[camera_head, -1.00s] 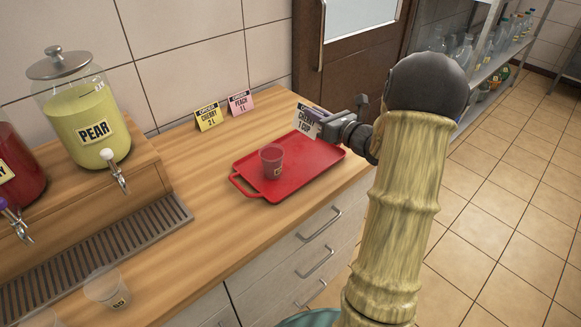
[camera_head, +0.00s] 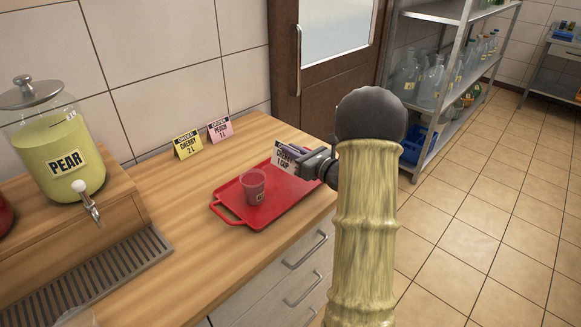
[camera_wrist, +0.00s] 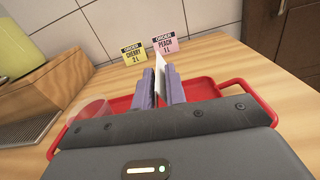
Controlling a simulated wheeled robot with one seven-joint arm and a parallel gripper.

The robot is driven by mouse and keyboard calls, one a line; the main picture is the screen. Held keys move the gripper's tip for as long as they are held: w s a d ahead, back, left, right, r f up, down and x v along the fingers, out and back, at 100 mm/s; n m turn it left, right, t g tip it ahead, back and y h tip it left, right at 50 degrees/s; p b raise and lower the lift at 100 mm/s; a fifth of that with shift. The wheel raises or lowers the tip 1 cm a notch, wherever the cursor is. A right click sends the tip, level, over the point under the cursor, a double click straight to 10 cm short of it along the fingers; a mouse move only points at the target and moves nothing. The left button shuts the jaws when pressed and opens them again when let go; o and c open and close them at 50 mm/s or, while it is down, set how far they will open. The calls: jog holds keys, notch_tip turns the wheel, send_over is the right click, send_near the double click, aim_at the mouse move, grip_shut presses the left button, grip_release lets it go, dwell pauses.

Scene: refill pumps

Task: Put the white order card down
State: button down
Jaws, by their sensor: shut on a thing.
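The white order card (camera_head: 284,158), printed "CHERRY 1 CUP", is held upright in my gripper (camera_head: 302,163) above the far right part of the red tray (camera_head: 233,208). In the wrist view my gripper (camera_wrist: 164,88) is shut on the white card (camera_wrist: 170,82), which shows nearly edge-on between the fingers. I cannot tell whether the card's lower edge touches the tray.
A yellow order card (camera_head: 187,145) reading "CHERRY 2 L" and a pink one (camera_head: 220,130) reading "PEACH 1 L" stand behind the tray. The pear dispenser (camera_head: 60,150) stands left. The wooden counter (camera_head: 165,205) is clear left of the tray.

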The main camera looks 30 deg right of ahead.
jog(key=shift+f, duration=0.25)
jog(key=shift+f, duration=1.9)
jog(key=shift+f, duration=0.1)
jog(key=c, duration=1.5)
grip_release()
jog(key=shift+o, duration=0.3)
jog(key=shift+s, duration=0.1)
jog(key=b+v, duration=0.1)
jog(key=v, duration=1.1)
